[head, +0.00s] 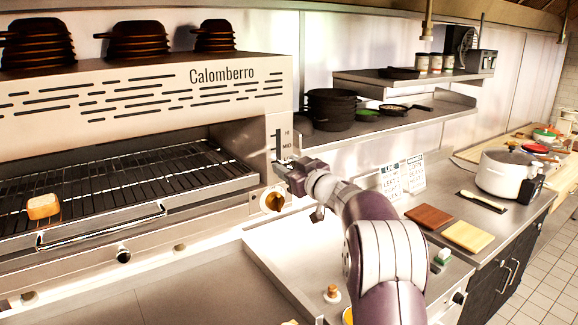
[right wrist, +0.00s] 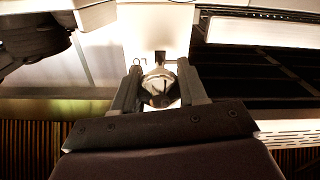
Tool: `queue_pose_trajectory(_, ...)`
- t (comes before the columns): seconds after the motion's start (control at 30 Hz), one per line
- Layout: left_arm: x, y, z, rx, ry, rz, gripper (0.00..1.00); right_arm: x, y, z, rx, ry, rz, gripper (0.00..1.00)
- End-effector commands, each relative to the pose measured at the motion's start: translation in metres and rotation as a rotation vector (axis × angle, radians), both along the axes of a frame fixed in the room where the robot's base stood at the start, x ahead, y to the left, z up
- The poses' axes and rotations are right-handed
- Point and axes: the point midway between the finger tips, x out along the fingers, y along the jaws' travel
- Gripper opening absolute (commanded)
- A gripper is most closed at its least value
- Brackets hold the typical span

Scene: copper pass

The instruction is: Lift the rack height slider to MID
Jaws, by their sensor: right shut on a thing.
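The rack height slider's scale plate (head: 287,138) is on the right end of the Calomberro grill. It has a dark upright slot, with HI at the top and MID below it. My right gripper (head: 287,172) is at the slot, just below the MID mark, and largely hides the slider knob in the head view. In the right wrist view the round metallic knob (right wrist: 159,87) sits between the two fingers, which are shut on it. Any lower mark is hidden by my gripper. My left gripper is in neither view.
The wire rack (head: 130,183) holds a piece of bread (head: 43,207). A shelf with black pans (head: 332,108) and a counter with a white pot (head: 503,174) stand to the right.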

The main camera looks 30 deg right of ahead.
Motion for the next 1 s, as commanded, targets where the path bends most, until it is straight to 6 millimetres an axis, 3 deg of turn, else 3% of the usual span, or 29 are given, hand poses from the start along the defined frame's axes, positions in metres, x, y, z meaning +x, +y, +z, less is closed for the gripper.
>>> queue_pose_trajectory(0.03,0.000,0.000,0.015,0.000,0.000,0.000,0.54,0.000,0.000,0.020,-0.003,-0.010,-0.001,0.00)
queue_pose_trajectory(0.17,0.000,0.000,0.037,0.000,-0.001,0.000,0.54,0.000,0.000,0.042,-0.003,-0.013,-0.002,0.00)
queue_pose_trajectory(0.47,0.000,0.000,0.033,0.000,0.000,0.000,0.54,-0.001,0.000,0.039,-0.004,-0.014,-0.001,0.00)
queue_pose_trajectory(0.5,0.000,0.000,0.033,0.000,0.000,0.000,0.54,-0.001,0.000,0.038,-0.004,-0.013,-0.002,0.55)
queue_pose_trajectory(0.53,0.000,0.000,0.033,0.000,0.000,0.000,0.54,0.000,0.000,0.038,-0.004,-0.013,-0.001,0.65)
queue_pose_trajectory(0.87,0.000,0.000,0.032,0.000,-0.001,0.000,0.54,-0.002,-0.001,0.035,-0.002,-0.009,-0.001,0.67)
queue_pose_trajectory(1.0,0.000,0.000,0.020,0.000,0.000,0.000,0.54,-0.020,-0.002,0.032,-0.004,-0.010,-0.002,0.67)
